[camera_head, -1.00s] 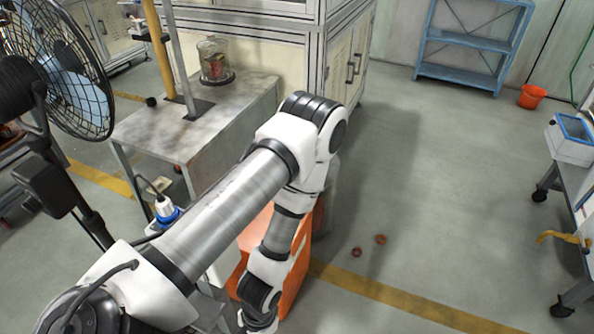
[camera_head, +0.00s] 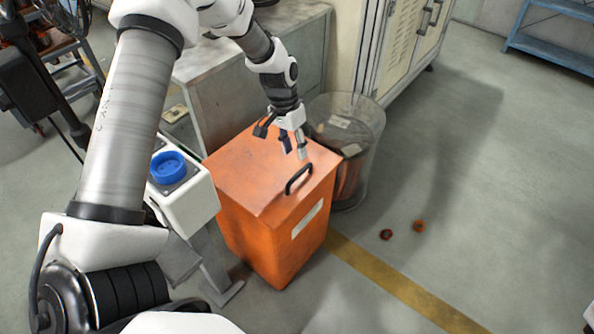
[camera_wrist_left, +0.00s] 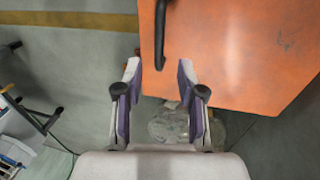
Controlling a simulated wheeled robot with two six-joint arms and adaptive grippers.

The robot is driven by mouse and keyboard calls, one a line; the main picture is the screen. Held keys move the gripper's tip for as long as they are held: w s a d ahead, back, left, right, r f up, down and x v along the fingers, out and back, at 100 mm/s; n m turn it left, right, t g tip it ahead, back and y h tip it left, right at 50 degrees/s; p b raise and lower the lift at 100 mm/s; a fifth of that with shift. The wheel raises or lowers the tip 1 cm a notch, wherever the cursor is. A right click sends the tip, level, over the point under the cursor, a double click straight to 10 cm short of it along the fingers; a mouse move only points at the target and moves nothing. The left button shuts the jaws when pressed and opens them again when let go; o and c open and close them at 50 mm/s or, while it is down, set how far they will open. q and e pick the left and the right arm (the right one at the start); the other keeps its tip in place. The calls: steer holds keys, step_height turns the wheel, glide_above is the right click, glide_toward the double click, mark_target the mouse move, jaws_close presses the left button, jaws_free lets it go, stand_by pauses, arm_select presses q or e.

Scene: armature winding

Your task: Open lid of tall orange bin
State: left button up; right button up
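The tall orange bin (camera_head: 262,246) stands on the floor near the middle of the head view, and its flat lid (camera_head: 243,175) looks closed. A black handle (camera_head: 299,179) is on the lid near its front right edge. My left gripper (camera_head: 294,152) points down above the far right part of the lid, close behind the handle and apart from it. In the left wrist view, my left gripper (camera_wrist_left: 158,72) is open and empty, with the handle (camera_wrist_left: 160,36) just ahead of its fingers, over the lid (camera_wrist_left: 228,48). My right gripper is not in view.
A clear round bin (camera_head: 364,135) with dark contents stands right behind the orange bin. A white box with a blue top (camera_head: 168,167) is close at its left. A grey bench (camera_head: 213,90) is behind. Open floor lies to the right.

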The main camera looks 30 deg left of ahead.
mark_target(299, 172)
arm_select(q)
steer(key=f, duration=0.3)
steer(key=d+f+b, duration=0.1)
steer(key=f, duration=0.3)
steer(key=shift+d, duration=0.2)
steer(key=shift+r, duration=0.1)
jaws_close()
steer(key=shift+r, duration=0.1)
